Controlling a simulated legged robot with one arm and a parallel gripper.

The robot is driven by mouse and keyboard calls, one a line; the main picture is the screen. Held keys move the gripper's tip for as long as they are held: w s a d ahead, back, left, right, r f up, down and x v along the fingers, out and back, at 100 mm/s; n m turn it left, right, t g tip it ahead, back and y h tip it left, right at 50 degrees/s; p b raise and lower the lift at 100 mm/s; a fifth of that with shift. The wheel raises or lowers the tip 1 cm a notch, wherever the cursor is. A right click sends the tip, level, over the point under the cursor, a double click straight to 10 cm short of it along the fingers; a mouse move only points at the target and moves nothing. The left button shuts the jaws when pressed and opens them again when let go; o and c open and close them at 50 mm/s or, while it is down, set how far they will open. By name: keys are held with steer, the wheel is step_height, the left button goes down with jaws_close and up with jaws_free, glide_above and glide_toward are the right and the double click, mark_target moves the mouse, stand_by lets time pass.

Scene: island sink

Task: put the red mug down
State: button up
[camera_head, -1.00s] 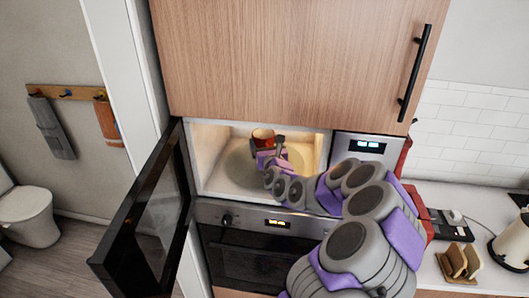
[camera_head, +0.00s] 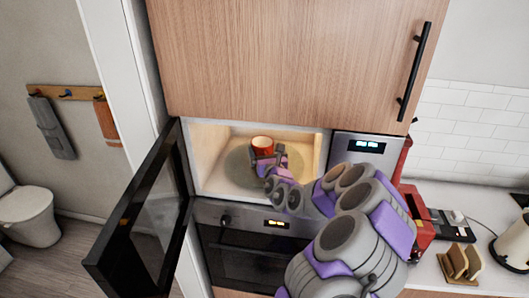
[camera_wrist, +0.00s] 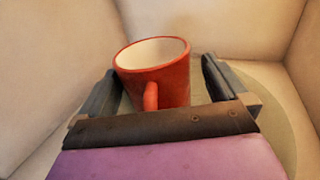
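The red mug (camera_head: 262,142), white inside, is inside the open microwave (camera_head: 212,160), over the round turntable (camera_head: 236,168). In the wrist view the mug (camera_wrist: 165,75) stands between the two fingers of my gripper (camera_wrist: 161,66), its handle towards the palm. My gripper (camera_head: 266,155) is open around the mug: a gap shows between the mug and the right finger, and the left finger is close to the mug's side. The mug's base is hidden behind the palm, so its contact with the turntable cannot be seen.
The microwave door (camera_head: 145,215) hangs open to the left. Side walls and a low ceiling surround my gripper. A control panel (camera_head: 366,146) is on the right, an oven (camera_head: 240,255) below. A red appliance (camera_head: 424,235) and a toast rack (camera_head: 460,262) stand on the right counter.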

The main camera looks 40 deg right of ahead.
steer(key=shift+d+f, duration=0.1)
steer(key=shift+d, duration=0.15)
steer(key=v, duration=0.7)
steer(key=shift+s+a, duration=0.1)
steer(key=shift+a, duration=0.25)
steer(key=b, duration=0.4)
steer(key=shift+s+f, duration=0.15)
steer(key=shift+s, duration=0.2)
steer(key=b+v, duration=0.1)
steer(key=b, duration=0.4)
steer(key=shift+s+a+b, duration=0.25)
steer(key=shift+b, duration=0.1)
steer(key=shift+r+b+v, duration=0.25)
steer(key=shift+b+v, duration=0.95)
